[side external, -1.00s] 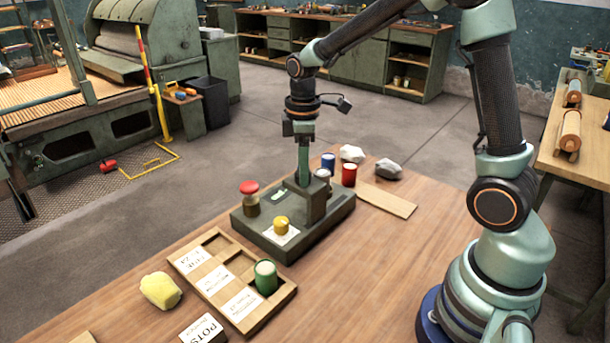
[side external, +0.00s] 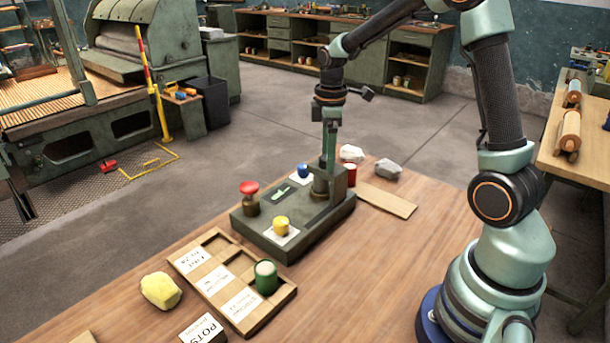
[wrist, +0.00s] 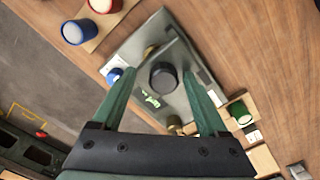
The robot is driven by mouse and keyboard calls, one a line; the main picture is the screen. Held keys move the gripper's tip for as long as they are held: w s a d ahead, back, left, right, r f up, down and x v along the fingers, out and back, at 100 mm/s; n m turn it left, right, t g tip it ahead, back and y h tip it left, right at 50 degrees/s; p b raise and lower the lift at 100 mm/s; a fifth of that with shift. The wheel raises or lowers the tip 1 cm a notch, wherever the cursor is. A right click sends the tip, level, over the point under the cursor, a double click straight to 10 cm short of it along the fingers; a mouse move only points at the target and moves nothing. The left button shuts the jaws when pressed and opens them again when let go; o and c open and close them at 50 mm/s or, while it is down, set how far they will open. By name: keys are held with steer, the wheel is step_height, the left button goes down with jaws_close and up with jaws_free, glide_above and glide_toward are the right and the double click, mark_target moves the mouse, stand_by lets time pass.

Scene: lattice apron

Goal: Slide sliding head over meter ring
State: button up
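A dark grey-green instrument base (side external: 270,238) lies on the table, with a raised block I take for the sliding head (side external: 321,190) at its back right. The wrist view shows the base from above, with a black round top (wrist: 163,76) between my fingers. My gripper (side external: 326,180) points down at the block; in the wrist view its two fingers (wrist: 159,72) are spread, with gaps visible beside the round top. A green-marked display (side external: 281,193) is uncovered left of the block; it also shows in the wrist view (wrist: 152,101). I cannot clearly single out the meter ring.
A wooden tray (side external: 220,285) with a green pot (side external: 265,277) stands in front. The table's right is clear.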

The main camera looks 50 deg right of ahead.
step_height(320, 180, up, 12)
stand_by(0.7)
steer(key=s+a+f+m+t, duration=0.1)
steer(key=s+a+m+t, duration=0.4)
steer(key=s+a+m, duration=0.4)
steer(key=shift+s+a+f+t, duration=0.2)
steer(key=shift+s+a+t, duration=0.1)
steer(key=shift+s+a, duration=1.2)
